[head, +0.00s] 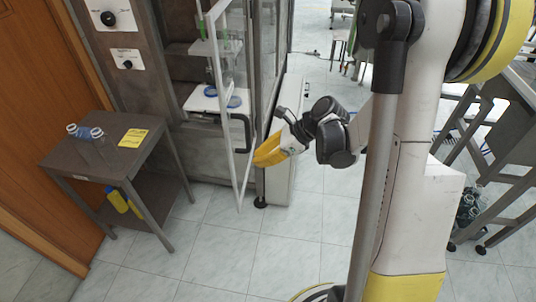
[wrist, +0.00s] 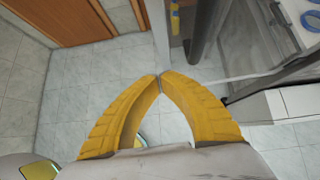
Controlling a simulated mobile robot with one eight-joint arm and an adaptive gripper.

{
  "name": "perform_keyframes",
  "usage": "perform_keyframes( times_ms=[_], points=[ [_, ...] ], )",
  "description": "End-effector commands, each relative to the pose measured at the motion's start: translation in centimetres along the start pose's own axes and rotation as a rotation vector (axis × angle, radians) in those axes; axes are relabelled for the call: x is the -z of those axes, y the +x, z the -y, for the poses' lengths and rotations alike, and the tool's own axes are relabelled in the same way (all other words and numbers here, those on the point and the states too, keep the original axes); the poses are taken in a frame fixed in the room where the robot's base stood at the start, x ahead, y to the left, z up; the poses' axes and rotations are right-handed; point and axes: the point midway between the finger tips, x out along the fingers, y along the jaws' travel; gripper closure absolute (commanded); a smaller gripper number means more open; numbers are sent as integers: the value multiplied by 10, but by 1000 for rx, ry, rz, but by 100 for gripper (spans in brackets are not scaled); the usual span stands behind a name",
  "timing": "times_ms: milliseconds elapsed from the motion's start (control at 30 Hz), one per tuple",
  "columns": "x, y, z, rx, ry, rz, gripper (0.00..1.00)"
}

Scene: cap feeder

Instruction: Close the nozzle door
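The nozzle door (head: 240,178) is a clear panel in a white frame. It stands open, swung out from the front of the machine, with a black handle (head: 241,133) on it. My gripper (head: 262,155) is just to the right of the door frame in the head view. In the wrist view its two yellow fingers (wrist: 160,78) meet at the tips, with nothing seen between them. A pale upright bar, likely the door's edge (wrist: 157,32), shows just beyond the tips. I cannot tell whether they touch it.
A small dark table (head: 100,160) with clear bottles and a yellow label stands at the left. A pale cabinet (head: 281,178) stands behind my gripper. The tiled floor in front is clear.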

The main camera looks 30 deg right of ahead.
Motion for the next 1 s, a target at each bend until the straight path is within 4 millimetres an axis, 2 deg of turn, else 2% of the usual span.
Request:
perform_keyframes(
  times_ms=[33, 100, 300, 500, 1000],
  points=[
    [2, 13, 0, -2, -2, 0, 100],
    [2, 27, 0, -2, -3, 0, 100],
    [-19, 47, 0, -1, -2, 0, 100],
    [-28, 55, 0, 0, -1, 0, 100],
    [-34, 61, -1, 12, 9, -1, 100]
  ],
)
